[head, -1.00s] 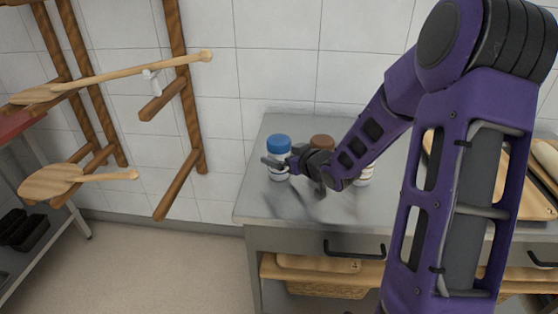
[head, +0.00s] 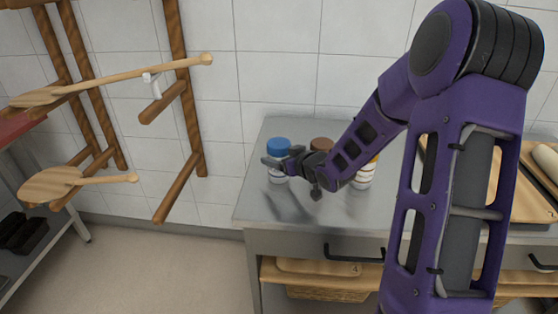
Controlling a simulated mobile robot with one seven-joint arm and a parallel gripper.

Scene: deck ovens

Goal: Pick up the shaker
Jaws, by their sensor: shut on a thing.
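A shaker with a blue lid (head: 278,145) and a pale body stands upright toward the left end of the steel counter. My gripper (head: 274,163) reaches it from the right and is shut on it below the lid, with a finger across its front. The finger hides part of the body. Whether its base touches the counter is hard to tell. A brown-lidded shaker (head: 321,143) stands to the right, mostly hidden behind my gripper. A white shaker (head: 364,175) with an orange-yellow top stands further right, partly behind my arm.
The steel counter (head: 262,206) is clear in front of the shakers. A tiled wall (head: 275,50) is close behind. A wooden rack with peels (head: 50,183) stands at left. A wooden board (head: 515,195) lies at right. Baskets (head: 328,294) sit below the counter.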

